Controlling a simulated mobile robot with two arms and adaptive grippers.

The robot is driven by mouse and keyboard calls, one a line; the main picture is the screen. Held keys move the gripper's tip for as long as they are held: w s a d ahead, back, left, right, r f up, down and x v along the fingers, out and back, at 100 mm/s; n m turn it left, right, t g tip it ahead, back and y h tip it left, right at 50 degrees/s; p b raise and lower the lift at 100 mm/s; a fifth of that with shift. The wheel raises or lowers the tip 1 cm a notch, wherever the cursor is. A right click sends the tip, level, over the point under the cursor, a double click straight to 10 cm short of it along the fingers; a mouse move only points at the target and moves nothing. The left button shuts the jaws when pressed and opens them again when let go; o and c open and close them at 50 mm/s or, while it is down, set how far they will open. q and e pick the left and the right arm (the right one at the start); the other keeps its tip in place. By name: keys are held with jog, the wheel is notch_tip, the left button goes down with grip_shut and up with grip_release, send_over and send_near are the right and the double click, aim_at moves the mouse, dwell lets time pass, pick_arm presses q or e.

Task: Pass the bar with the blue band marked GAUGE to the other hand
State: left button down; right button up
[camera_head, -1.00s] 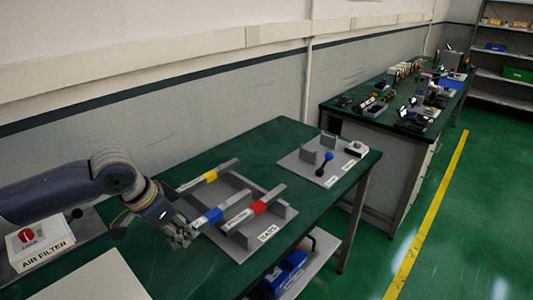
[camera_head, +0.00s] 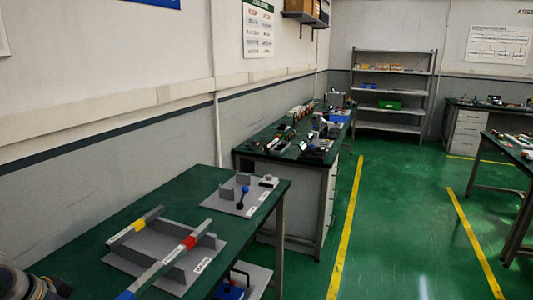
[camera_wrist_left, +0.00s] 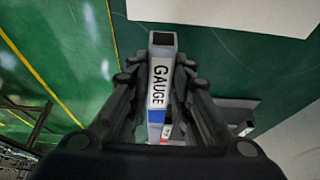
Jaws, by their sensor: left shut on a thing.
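The bar with the blue band, marked GAUGE (camera_wrist_left: 160,85), is between the fingers of my left gripper (camera_wrist_left: 163,88) in the left wrist view, which is shut on it. Its dark end and GAUGE label face that camera. In the head view its blue band (camera_head: 125,295) shows at the bottom edge, and its grey length runs up toward the red-banded bar. Whether it is clear of the rack, I cannot tell. Part of my left arm shows at the lower left of the head view; the gripper itself is out of that frame. My right gripper is in neither view.
A grey rack (camera_head: 207,262) on the green bench holds a yellow-banded bar (camera_head: 138,226) and a red-banded bar (camera_head: 189,243). Behind it lies a grey board (camera_head: 226,206) with a blue dumbbell-shaped piece (camera_head: 244,192). Open floor lies to the right.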

pick_arm(q)
jog(key=d+n+y, duration=0.1)
jog(key=d+n, duration=0.3)
jog(key=d, duration=1.2)
jog(key=shift+w+r+t+y, duration=0.3)
jog(key=shift+w+y, duration=0.1)
